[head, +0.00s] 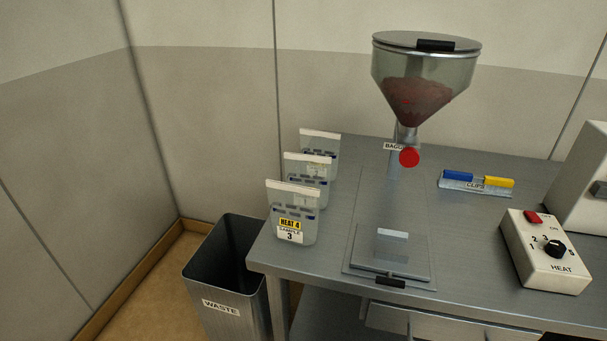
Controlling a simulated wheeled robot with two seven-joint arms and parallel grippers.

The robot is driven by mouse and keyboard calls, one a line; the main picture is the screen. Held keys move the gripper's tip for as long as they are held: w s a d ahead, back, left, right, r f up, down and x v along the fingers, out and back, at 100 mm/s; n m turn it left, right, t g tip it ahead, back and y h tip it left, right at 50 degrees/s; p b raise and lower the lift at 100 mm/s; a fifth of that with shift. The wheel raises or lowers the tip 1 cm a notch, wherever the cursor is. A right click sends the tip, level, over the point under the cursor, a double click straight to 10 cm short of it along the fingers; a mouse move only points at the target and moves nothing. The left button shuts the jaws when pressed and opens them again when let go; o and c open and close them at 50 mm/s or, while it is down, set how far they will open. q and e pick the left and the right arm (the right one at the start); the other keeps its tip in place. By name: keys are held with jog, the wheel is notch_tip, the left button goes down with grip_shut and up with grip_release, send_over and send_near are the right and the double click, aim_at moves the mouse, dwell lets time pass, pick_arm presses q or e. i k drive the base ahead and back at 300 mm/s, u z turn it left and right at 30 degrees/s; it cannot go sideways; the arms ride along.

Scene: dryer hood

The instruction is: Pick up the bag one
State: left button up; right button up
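Three clear bags with pale top strips stand upright in a row along the table's left edge. The front bag (292,212) has a yellow "HEAT 4" label and a white "SAMPLE 3" label. The middle bag (322,187) and the back bag (331,158) are partly hidden behind the bags in front of them. Their numbers cannot be read, so I cannot tell which is bag one. Neither of my grippers is in view.
A hopper (424,72) of reddish-brown material stands at the back of the metal table (470,235). A flat plate (388,254) lies in front of it. Clips (474,188) and a heat control box (545,262) are right. A waste bin (222,309) stands left of the table.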

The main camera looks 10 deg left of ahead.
aim_at(312, 172)
jog(key=u, duration=0.9)
jog(key=k, duration=1.2)
jog(key=u, duration=1.05)
jog(key=i, duration=1)
jog(key=z, duration=0.8)
jog(key=i, duration=1.35)
jog(key=z, duration=1.3)
